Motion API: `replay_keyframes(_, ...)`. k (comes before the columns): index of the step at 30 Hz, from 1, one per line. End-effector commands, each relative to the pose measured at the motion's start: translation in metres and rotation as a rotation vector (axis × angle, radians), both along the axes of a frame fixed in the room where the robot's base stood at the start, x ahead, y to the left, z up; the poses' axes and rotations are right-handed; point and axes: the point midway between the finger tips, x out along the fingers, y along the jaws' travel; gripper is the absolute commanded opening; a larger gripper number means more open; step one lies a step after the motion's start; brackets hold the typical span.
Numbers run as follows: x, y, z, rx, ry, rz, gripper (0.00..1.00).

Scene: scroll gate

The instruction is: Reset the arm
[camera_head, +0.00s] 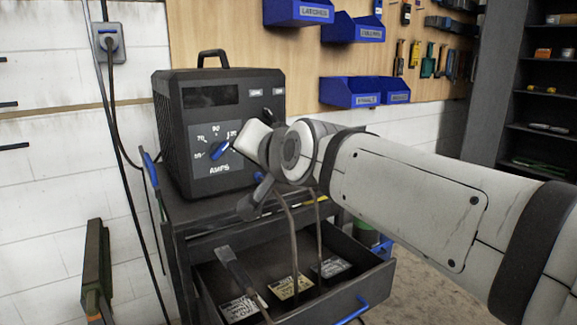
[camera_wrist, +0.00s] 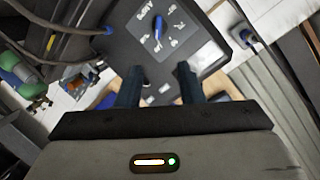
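My gripper (camera_wrist: 158,75) shows in the wrist view with its two dark fingers apart and nothing between them. In the head view my pale arm comes in from the right, and its wrist end is in front of the right side of a dark welding machine (camera_head: 177,140). The machine's AMPS dial has a blue knob (camera_head: 220,150). The knob also shows in the wrist view (camera_wrist: 158,27), beyond the fingertips and apart from them. The fingertips are hard to make out in the head view.
The machine stands on a dark cart (camera_head: 190,212) with an open drawer (camera_head: 345,295) holding labelled packets (camera_head: 290,287) and rods. Blue bins (camera_head: 350,92) and tools hang on the pegboard behind. A wall outlet (camera_head: 109,42) with hanging cables is at left.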

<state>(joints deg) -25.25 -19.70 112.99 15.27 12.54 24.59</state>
Motion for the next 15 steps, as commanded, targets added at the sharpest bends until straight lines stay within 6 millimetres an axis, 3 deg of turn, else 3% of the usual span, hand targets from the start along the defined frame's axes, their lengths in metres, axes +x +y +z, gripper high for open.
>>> replay_keyframes(8,-0.02,-0.068,-0.036,-0.291,0.221,-0.023,0.34)
replay_keyframes(11,-0.044,-0.106,-0.058,-0.427,0.358,-0.018,0.34)
replay_keyframes(15,-0.091,-0.154,-0.084,-0.585,0.56,0.011,0.34)
